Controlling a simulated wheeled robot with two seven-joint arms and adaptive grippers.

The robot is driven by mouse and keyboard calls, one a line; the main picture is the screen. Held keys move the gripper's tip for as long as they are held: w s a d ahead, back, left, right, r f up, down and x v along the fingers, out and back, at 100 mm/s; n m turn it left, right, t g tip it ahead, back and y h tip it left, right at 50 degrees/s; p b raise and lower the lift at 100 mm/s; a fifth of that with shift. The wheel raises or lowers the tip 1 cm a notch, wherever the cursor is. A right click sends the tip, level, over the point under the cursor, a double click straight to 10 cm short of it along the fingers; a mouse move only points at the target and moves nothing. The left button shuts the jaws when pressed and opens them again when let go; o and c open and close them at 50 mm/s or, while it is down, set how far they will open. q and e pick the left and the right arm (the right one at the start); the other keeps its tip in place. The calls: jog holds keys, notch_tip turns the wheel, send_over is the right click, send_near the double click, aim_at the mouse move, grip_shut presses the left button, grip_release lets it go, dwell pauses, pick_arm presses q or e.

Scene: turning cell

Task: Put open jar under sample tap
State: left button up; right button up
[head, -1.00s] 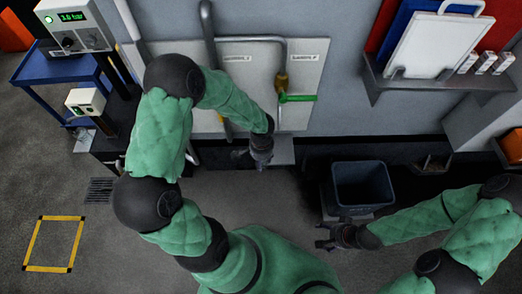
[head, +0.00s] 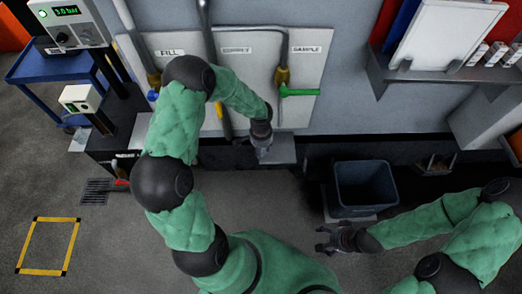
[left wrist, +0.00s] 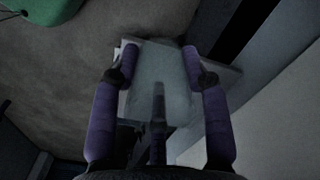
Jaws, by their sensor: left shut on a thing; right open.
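The sample tap (head: 282,77) hangs on the wall panel under the SAMPLE label, a brass body with a green handle (head: 300,92) pointing right. A small grey ledge (head: 284,149) juts out below it. My left gripper (head: 262,152) is at the left side of this ledge, below and slightly left of the tap. In the left wrist view its purple fingers (left wrist: 160,95) are shut on a pale translucent jar (left wrist: 153,62). The jar's mouth and the exact gap to the ledge cannot be made out. My right gripper (head: 325,239) is open and empty, in front of the bin.
A dark grey bin (head: 364,188) stands right of the ledge. Other pipes and a blue-handled tap (head: 152,95) are on the panel's left. A shelf (head: 440,75) with a white board is at upper right. A yellow-marked floor square (head: 48,246) lies at left.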

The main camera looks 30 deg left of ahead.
pick_arm(q)
jog(key=shift+w+a, duration=0.1)
jog(key=shift+w, duration=0.05)
jog(key=shift+f, duration=0.2)
jog(key=o, duration=1.1)
jog(key=shift+r, duration=0.3)
jog(key=shift+r+p, duration=2.55)
jog(key=shift+r, duration=3.35)
